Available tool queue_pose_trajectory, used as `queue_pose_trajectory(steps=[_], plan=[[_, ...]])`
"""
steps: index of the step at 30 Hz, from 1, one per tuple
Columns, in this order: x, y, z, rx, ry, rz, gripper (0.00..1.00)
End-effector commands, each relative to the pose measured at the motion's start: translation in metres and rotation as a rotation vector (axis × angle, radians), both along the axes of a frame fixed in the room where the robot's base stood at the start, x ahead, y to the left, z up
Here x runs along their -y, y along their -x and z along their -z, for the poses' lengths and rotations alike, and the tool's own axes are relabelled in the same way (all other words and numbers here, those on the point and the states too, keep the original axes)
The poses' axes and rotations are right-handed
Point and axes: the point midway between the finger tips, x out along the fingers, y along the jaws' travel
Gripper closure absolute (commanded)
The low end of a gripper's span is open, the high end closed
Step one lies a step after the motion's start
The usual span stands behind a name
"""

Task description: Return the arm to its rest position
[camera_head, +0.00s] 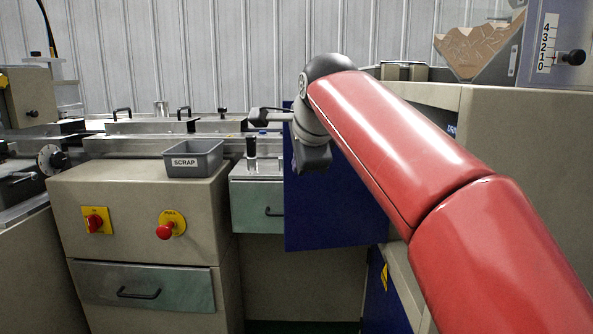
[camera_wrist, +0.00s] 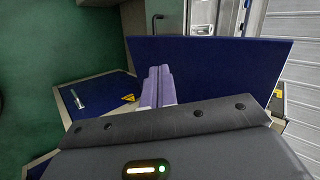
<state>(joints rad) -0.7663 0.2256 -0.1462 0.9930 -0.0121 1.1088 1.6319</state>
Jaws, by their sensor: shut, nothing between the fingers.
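My red arm (camera_head: 400,140) reaches from the lower right toward the middle of the head view, ending in a dark grey wrist in front of a blue panel (camera_head: 335,210). My gripper (camera_wrist: 157,72) shows in the wrist view as two pale purple-grey fingers side by side, closed together with nothing between them. The blue panel (camera_wrist: 215,65) stands beyond the fingertips there; I cannot tell the exact gap. In the head view the fingers are hard to make out against the wrist and the machine.
A grey SCRAP bin (camera_head: 193,158) sits on a beige cabinet with a red stop button (camera_head: 165,231) and a yellow-backed red switch (camera_head: 96,221). A beige machine housing (camera_head: 530,150) stands close beside my arm at right. Green floor (camera_wrist: 60,40) shows clear at left in the wrist view.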

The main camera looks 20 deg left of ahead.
Motion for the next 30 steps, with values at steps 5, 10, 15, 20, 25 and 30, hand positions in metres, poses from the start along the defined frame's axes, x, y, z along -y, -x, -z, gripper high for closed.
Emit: queue_pose_trajectory(steps=[5,10,15,20,25,30], plan=[[0.003,0.006,-0.006,0.000,0.000,0.000,1.00],[0.033,0.006,-0.001,0.012,0.051,-0.018,1.00],[0.125,0.023,0.028,0.046,0.233,-0.106,1.00],[0.212,0.067,0.076,0.069,0.443,-0.241,1.00],[0.283,0.133,0.144,0.070,0.656,-0.406,1.00],[0.326,0.199,0.216,0.052,0.828,-0.570,1.00]])
